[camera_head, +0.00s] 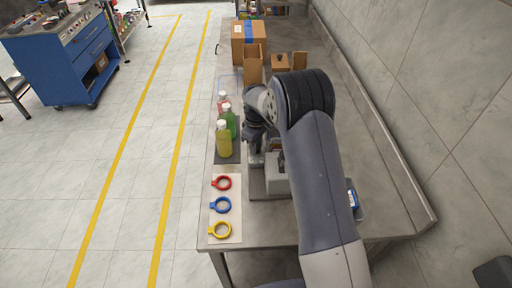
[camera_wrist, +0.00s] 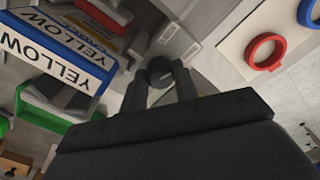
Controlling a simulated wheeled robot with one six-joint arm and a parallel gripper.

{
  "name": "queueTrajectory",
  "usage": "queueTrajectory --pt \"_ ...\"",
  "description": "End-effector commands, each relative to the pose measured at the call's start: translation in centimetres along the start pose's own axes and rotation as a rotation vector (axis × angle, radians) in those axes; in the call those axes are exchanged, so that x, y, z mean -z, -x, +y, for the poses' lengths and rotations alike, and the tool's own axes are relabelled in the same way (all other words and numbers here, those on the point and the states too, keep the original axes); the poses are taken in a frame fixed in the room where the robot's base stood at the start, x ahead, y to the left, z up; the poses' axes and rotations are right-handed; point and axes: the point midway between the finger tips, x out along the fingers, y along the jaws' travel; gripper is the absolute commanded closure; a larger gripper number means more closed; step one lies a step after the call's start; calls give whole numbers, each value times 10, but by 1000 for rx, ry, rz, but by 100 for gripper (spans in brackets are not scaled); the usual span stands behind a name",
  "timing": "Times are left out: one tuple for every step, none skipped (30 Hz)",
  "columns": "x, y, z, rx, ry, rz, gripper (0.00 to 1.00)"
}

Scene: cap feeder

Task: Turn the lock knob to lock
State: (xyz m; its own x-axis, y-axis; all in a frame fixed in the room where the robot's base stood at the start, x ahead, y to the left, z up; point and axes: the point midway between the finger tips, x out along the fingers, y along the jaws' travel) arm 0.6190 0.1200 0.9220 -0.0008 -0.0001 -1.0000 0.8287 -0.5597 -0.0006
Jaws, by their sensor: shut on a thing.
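The cap feeder, a grey device (camera_head: 277,185) on a dark base plate, stands on the bench beside my arm, which hides part of it. In the wrist view my gripper (camera_wrist: 160,80) has its two dark fingers on either side of a small round dark knob (camera_wrist: 158,68), and is shut on it. A light metal part with a small label (camera_wrist: 167,33) lies just beyond the knob. In the head view my gripper (camera_head: 257,142) points down over the feeder, and the knob is hidden. I cannot read the knob's lock position.
Red, green and yellow (camera_head: 223,140) bottles stand on a dark mat left of the feeder. A red ring (camera_head: 222,177), a blue ring and a yellow ring lie on a white sheet (camera_head: 234,195). Bins labelled YELLOW (camera_wrist: 55,55) are close in the wrist view. Cardboard boxes (camera_head: 249,35) stand farther back.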

Motion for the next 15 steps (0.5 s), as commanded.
queueTrajectory --pt "0 -3 0 -2 38 1 94" --pt "0 -3 0 -2 64 1 94" --pt "0 -3 0 -2 101 1 94" --pt "0 -3 0 -1 129 1 94" --pt "0 -3 0 -1 157 1 94" --pt "0 -3 0 -2 196 1 94" --pt "0 -3 0 -2 224 1 94" --pt "0 -3 0 -2 253 1 94" --pt "0 -2 0 -2 292 1 94" --pt "0 -2 0 -2 320 1 94" --pt "0 -2 0 -1 348 1 94" --pt "0 -2 0 -1 386 0 94" --pt "0 -2 0 -1 414 0 94" --pt "0 -2 0 -1 441 0 94" --pt "0 -2 0 -1 478 1 94"
